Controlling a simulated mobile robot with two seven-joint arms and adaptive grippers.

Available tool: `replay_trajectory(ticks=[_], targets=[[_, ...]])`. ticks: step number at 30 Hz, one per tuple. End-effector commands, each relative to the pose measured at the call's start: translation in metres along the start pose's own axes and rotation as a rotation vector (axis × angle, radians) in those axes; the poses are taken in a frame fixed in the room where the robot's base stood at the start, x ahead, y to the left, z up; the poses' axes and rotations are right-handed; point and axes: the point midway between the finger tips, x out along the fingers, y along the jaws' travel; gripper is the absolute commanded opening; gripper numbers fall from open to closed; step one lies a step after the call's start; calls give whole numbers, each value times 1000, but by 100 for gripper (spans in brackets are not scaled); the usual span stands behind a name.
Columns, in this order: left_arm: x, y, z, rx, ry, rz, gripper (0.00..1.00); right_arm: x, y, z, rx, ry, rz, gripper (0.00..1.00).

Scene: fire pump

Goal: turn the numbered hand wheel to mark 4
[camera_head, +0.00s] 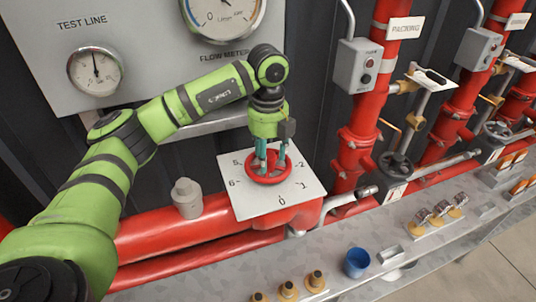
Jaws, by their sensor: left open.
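The red hand wheel (266,177) sits in the middle of a white dial plate (250,207) with numbers around its edge. The marks 0, 1, 2, 5 and 6 can be read; the far side of the plate, where 3 and 4 would be, is hidden behind my left gripper. My left gripper (270,163) points down over the wheel, with its teal fingers apart at the wheel's rim and hub. I cannot tell whether the fingers touch it. The wheel's pointer cannot be made out. My right gripper is not in view.
A grey panel with a test line gauge (95,71) and a flow meter (222,14) stands behind my arm. Red pipes (372,95) and control boxes (358,66) stand to the right. A blue cup (357,262) and brass fittings (288,290) are on the grey ledge in front.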

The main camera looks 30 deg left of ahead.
Motion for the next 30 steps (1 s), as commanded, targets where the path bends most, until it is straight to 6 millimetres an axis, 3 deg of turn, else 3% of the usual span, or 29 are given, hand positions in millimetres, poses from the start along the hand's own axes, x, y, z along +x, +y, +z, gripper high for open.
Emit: replay_trajectory(ticks=[13,23,27,30], targets=[[1,0,0,598,-1,0,53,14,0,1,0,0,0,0],[0,0,0,682,0,0,53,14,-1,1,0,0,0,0],[0,0,0,680,0,0,0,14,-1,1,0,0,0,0],[0,0,0,680,0,0,0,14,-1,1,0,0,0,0]])
